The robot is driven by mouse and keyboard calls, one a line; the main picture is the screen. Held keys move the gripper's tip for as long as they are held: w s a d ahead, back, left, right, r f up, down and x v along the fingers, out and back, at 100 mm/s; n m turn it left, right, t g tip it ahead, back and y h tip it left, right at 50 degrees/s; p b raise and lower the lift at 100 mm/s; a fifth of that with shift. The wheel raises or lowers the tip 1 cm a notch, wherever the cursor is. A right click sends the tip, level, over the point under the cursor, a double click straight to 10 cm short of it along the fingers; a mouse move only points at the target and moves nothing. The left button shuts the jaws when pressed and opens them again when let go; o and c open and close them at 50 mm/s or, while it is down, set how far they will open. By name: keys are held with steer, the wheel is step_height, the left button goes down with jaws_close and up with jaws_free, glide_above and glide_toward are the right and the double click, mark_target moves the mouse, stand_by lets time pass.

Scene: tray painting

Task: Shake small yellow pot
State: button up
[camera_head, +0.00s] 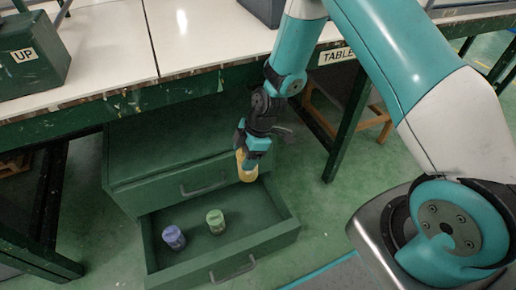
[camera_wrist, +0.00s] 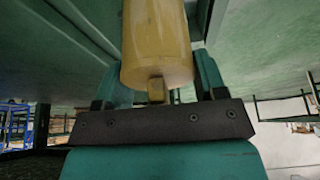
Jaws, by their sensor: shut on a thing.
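The small yellow pot (camera_head: 247,168) is held in my gripper (camera_head: 247,158), above the back right part of the open drawer. In the wrist view the yellow pot (camera_wrist: 157,45) fills the space between the fingers of my gripper (camera_wrist: 157,85). My gripper is shut on it. In the wrist view one rounded end of the pot, with a small square knob, faces the palm. The pot's far end runs out of the wrist view.
The open green drawer (camera_head: 273,236) holds a purple pot (camera_head: 174,238) and a green pot (camera_head: 215,222). The table (camera_head: 110,40) edge overhangs the cabinet (camera_head: 118,170). A green box (camera_head: 32,55) marked UP stands on the table. Floor is free right of the drawer.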

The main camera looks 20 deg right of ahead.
steer(key=shift+a, duration=0.4)
steer(key=d, duration=0.6)
steer(key=a, duration=0.6)
steer(key=shift+p, duration=0.4)
steer(key=shift+d, duration=1.65)
